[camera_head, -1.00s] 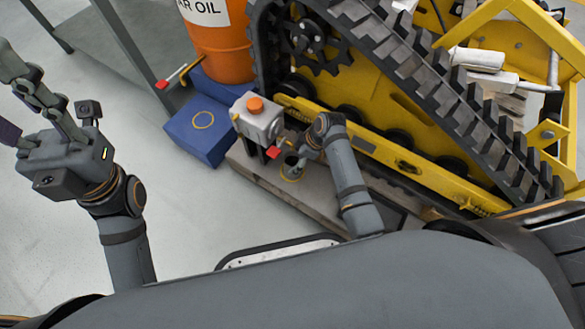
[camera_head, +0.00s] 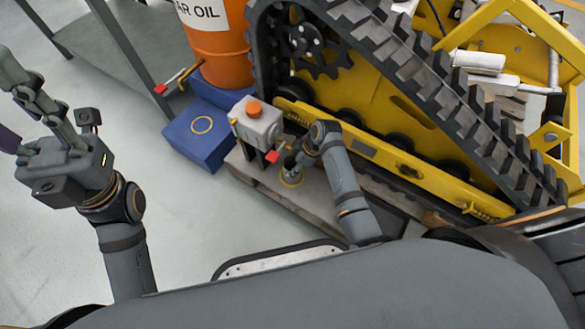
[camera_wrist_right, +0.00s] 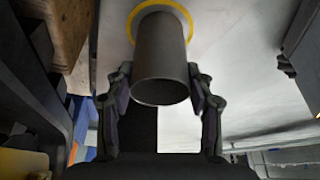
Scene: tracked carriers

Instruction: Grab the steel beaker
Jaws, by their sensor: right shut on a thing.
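The steel beaker is a plain grey metal cylinder (camera_wrist_right: 160,50). In the right wrist view it stands between the two fingers of my right gripper (camera_wrist_right: 160,80), which touch it on both sides. Its base is over a yellow ring (camera_wrist_right: 188,15) on a pale surface. In the head view my right gripper (camera_head: 293,163) is low beside the tracked carrier, just above the yellow ring (camera_head: 291,181); the beaker there is mostly hidden by the gripper. My left gripper (camera_head: 14,100) is at the far left, with its fingers spread and nothing between them.
A grey box with an orange cap (camera_head: 257,122) stands close by the right gripper. The yellow tracked carrier (camera_head: 385,130) rises behind it. A blue box (camera_head: 200,138) and an orange oil drum (camera_head: 222,50) are further back. The floor to the left is clear.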

